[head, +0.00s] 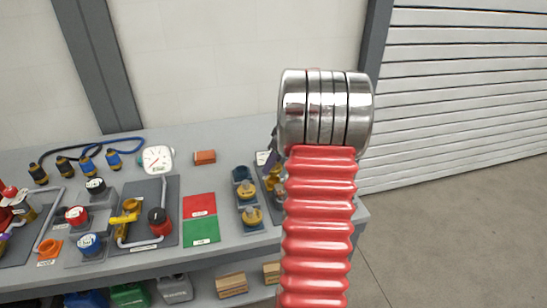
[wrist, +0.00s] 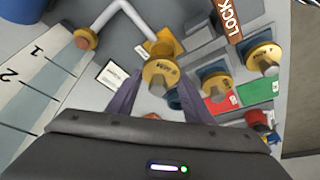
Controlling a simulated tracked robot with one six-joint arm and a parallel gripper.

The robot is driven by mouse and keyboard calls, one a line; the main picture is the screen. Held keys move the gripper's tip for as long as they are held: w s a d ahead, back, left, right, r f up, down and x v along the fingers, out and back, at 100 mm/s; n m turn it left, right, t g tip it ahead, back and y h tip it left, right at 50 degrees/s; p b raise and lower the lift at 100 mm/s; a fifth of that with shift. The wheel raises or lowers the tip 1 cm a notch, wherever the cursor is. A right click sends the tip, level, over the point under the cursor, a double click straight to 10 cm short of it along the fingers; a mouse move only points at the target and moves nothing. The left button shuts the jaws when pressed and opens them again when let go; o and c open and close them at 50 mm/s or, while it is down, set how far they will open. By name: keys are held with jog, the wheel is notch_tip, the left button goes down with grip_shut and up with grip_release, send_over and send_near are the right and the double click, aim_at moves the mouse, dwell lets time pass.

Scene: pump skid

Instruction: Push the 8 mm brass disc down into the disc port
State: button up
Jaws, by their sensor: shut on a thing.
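In the wrist view my gripper (wrist: 160,80) has its two purple fingers on either side of a brass disc (wrist: 166,70) with a grey hex-shaped grip, and is shut on it. Lettering on the disc is too small to read surely. A dark blue round socket (wrist: 174,100) shows partly behind the disc and right finger, apparently the disc port; the disc looks apart from it. In the head view a dark blue socket (head: 242,173) stands behind two yellow brass discs on grey blocks. My red arm hides most of my gripper there.
Two other brass discs (wrist: 216,80) (wrist: 264,58) sit close to the right of the held one. A bent pipe (wrist: 120,12) and an orange square part (wrist: 163,44) lie beyond it. Red (head: 200,204) and green (head: 201,231) mats lie left of the blocks.

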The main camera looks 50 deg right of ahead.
aim_at(276, 167)
jog(key=shift+f, duration=0.5)
jog(key=shift+f, duration=1.75)
dwell(1.4)
jog(key=o, duration=1.3)
jog(key=shift+c, duration=0.2)
jog(key=shift+r, duration=0.15)
jog(key=v, duration=1.3)
jog(key=shift+r, duration=0.25)
jog(key=shift+m, duration=0.3)
